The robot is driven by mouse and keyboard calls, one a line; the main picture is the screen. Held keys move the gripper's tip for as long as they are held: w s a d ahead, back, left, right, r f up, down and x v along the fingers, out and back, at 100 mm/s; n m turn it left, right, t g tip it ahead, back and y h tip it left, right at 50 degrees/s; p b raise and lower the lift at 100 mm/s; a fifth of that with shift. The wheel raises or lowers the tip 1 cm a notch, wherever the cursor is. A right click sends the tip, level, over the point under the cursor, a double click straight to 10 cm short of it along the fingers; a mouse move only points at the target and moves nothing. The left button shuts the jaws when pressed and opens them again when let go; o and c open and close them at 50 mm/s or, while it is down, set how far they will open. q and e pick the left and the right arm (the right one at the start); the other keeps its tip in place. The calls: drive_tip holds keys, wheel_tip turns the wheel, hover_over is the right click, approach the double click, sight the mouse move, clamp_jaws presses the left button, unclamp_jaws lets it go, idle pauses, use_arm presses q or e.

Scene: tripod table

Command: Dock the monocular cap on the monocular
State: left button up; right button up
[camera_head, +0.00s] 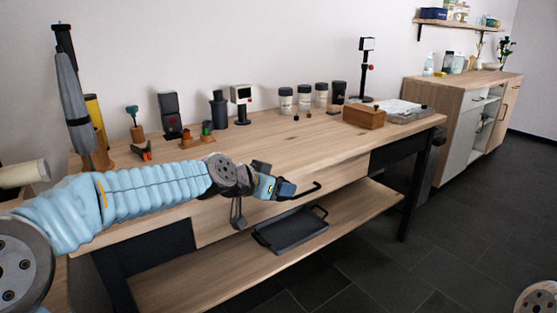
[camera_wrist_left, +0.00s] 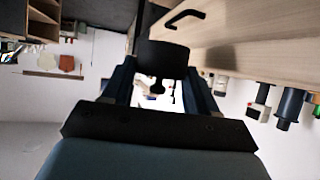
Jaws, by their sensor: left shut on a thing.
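A dark, stepped cylinder (camera_head: 219,110) that looks like the monocular stands upright at the back of the wooden table. It also shows at the right of the left wrist view (camera_wrist_left: 289,106). My left gripper (camera_head: 284,188) is in front of the table's front edge, well apart from that cylinder. In the left wrist view its fingers are shut on a dark round piece, which I take to be the monocular cap (camera_wrist_left: 162,57). In the head view I cannot clearly tell the cap from the dark gripper. My right gripper is out of view.
The table (camera_head: 290,142) has a drawer handle (camera_head: 303,192) near my left gripper and a dark tray (camera_head: 292,230) on its lower shelf. Several jars, a wooden box (camera_head: 364,116) and a white-headed device (camera_head: 241,102) line the back. The middle tabletop is clear.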

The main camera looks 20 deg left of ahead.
use_arm(q)
wheel_tip(320, 180, down, 20)
drive_tip(key=a+n+t+y, duration=0.1)
drive_tip(key=n+y, duration=0.3)
drive_tip(key=shift+w+r+n+y, duration=0.15)
drive_tip(key=shift+r+n+y, duration=0.15)
drive_tip(key=shift+y, duration=0.1)
